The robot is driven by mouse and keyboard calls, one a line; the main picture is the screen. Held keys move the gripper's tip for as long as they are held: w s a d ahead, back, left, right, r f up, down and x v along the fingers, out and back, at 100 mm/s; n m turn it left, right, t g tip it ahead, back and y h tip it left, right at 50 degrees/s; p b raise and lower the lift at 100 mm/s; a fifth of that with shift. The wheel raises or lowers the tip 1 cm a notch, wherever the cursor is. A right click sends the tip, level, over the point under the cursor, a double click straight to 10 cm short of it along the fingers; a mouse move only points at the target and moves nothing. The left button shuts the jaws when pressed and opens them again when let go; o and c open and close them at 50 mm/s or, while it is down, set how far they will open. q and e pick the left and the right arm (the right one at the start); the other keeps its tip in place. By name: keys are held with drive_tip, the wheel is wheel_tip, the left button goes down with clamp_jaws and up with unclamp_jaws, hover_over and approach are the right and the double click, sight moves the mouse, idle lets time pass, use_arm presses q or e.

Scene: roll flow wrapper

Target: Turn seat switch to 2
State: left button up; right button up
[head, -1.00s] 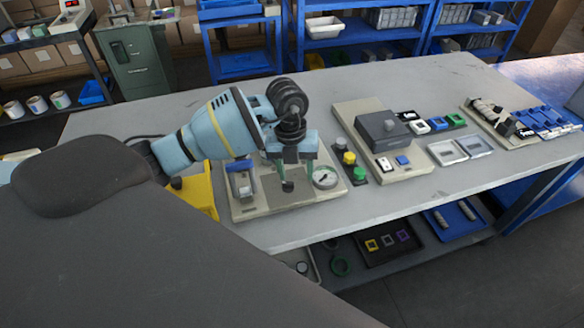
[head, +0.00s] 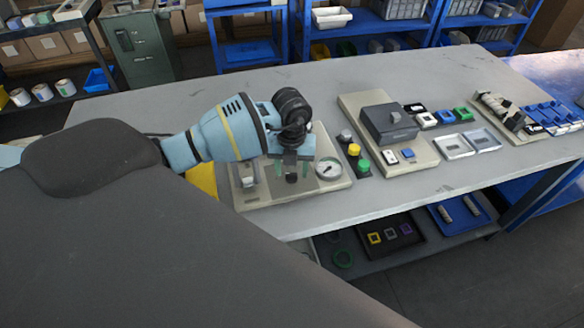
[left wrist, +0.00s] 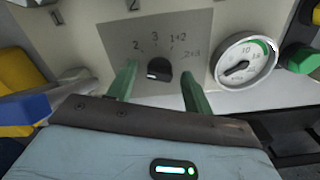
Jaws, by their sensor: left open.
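The seat switch is a small black knob (left wrist: 159,69) on a grey dial plate (left wrist: 187,30) printed 2, 3, 1+2 and a fainter label to the right. A pale mark shows at the knob's lower left side. In the head view the knob (head: 291,178) sits on the beige panel (head: 262,199), partly below my left gripper (head: 291,170). In the left wrist view the green fingers of my left gripper (left wrist: 159,80) are open, one on each side of the knob, with gaps visible. My right gripper is not in view.
A round gauge (left wrist: 245,58) stands close right of the fingers. A clamp with a blue handle (left wrist: 27,109) is at the left. Yellow and green buttons (head: 355,150), a grey box (head: 388,123) and small trays (head: 453,144) lie further right on the table (head: 300,222).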

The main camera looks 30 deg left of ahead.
use_arm(q)
drive_tip(key=shift+f, duration=0.15)
drive_tip(key=c, duration=1)
drive_tip(key=shift+m, duration=0.3)
drive_tip(key=m, duration=0.3)
drive_tip(key=shift+d+m, duration=0.1)
drive_tip(key=shift+m, duration=1.4)
